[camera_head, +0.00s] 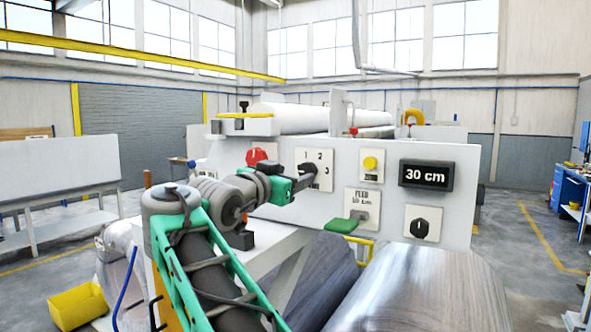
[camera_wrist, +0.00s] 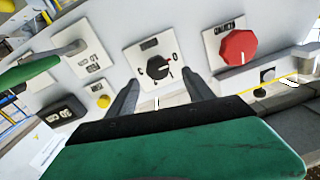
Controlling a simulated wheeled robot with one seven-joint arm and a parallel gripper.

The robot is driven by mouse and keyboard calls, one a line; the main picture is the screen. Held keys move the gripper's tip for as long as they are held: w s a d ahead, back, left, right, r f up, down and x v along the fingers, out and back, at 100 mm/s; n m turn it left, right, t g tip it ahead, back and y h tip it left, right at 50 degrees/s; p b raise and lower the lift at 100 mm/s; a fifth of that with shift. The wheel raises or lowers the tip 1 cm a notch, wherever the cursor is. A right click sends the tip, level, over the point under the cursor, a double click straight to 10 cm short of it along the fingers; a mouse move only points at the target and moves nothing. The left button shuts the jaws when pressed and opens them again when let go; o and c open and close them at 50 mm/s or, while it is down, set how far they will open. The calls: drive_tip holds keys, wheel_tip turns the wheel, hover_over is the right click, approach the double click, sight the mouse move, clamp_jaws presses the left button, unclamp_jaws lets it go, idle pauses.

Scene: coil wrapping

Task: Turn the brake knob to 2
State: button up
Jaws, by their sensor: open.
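The plate's label is too small to read. My gripper (camera_wrist: 161,79) is open and empty, its two fingers spread in front of the lower part of this plate, one towards each side of the knob. I cannot tell whether they touch anything.
A red knob (camera_head: 256,155) is to the left, a yellow button (camera_head: 370,163) and a "30 cm" display (camera_head: 426,175) to the right. A green-handled lever (camera_head: 341,225) sticks out below, and another black knob (camera_head: 420,227) is lower right.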

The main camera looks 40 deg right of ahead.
sight(306, 172)
drive_tip(key=x, duration=0.2)
drive_tip(key=p+x, duration=0.1)
drive_tip(key=x, duration=0.1)
drive_tip(key=shift+s+d, duration=0.3)
drive_tip(key=shift+s, duration=0.05)
drive_tip(key=shift+w+d+f, duration=0.1)
drive_tip(key=shift+w+d, duration=0.15)
drive_tip(key=shift+d, duration=0.1)
drive_tip(key=c, duration=1.3)
drive_tip(key=shift+w+a+f, duration=0.1)
drive_tip(key=shift+w+a, duration=0.05)
drive_tip(key=shift+a, duration=0.15)
clamp_jaws()
drive_tip(key=shift+s+d, duration=0.15)
drive_tip(key=shift+s, duration=0.1)
drive_tip(key=shift+m+b, duration=0.3)
